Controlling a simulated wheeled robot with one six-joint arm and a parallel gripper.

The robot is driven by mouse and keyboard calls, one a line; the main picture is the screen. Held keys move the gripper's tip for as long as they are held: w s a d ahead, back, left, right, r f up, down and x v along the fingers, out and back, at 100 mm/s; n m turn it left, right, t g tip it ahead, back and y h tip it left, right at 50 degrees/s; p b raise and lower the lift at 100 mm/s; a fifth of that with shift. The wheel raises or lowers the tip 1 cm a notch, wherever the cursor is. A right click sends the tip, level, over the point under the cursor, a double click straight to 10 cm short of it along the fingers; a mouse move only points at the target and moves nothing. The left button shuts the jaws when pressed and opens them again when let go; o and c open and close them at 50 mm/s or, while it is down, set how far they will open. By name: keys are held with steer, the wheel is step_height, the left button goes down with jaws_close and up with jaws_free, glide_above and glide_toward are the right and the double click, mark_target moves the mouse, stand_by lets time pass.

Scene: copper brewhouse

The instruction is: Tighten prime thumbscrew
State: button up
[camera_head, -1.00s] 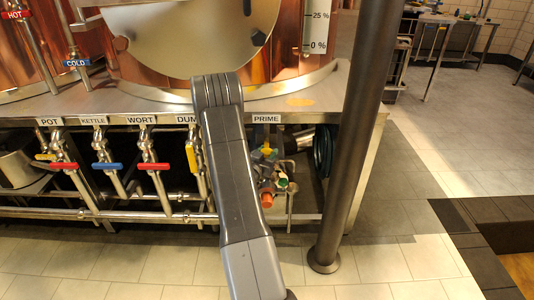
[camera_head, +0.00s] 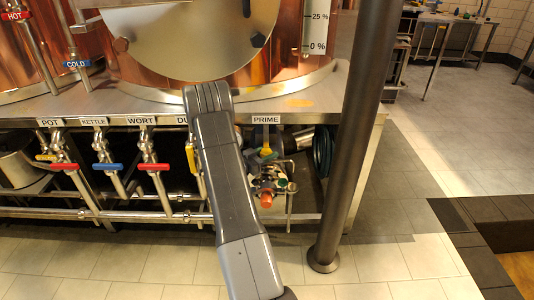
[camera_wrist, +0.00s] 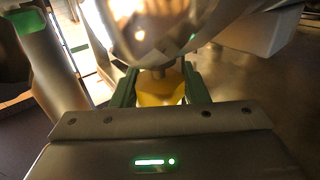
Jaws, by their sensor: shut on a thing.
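The yellow prime thumbscrew (camera_wrist: 158,90) sits between the two green fingers of my gripper (camera_wrist: 158,82) in the wrist view. The fingers are shut on its sides, and a metal stem rises above it. In the head view the yellow thumbscrew (camera_head: 266,152) shows below the PRIME label (camera_head: 266,119), under the bench edge. My gripper is small there and hard to tell from the fittings around it. The thumbscrew's turned angle cannot be read.
Red (camera_head: 152,167) and blue (camera_head: 108,167) valve handles line the pipework at left. A dark post (camera_head: 352,140) stands to the right. A large shiny metal body (camera_wrist: 160,30) hangs close above the fingers. Tiled floor (camera_head: 430,150) lies clear at right.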

stand_by(0.4)
steer(key=o, duration=1)
steer(key=shift+c, duration=0.2)
steer(key=p+v, duration=0.2)
steer(key=v, duration=1.2)
steer(key=shift+p, duration=0.4)
steer(key=shift+w+d, duration=0.1)
steer(key=shift+w, duration=0.1)
steer(key=b+x, duration=0.2)
steer(key=x, duration=1.1)
steer(key=shift+w+d+b, duration=0.15)
steer(key=shift+d+b, duration=0.2)
steer(key=shift+b, duration=0.05)
steer(key=shift+a, duration=0.1)
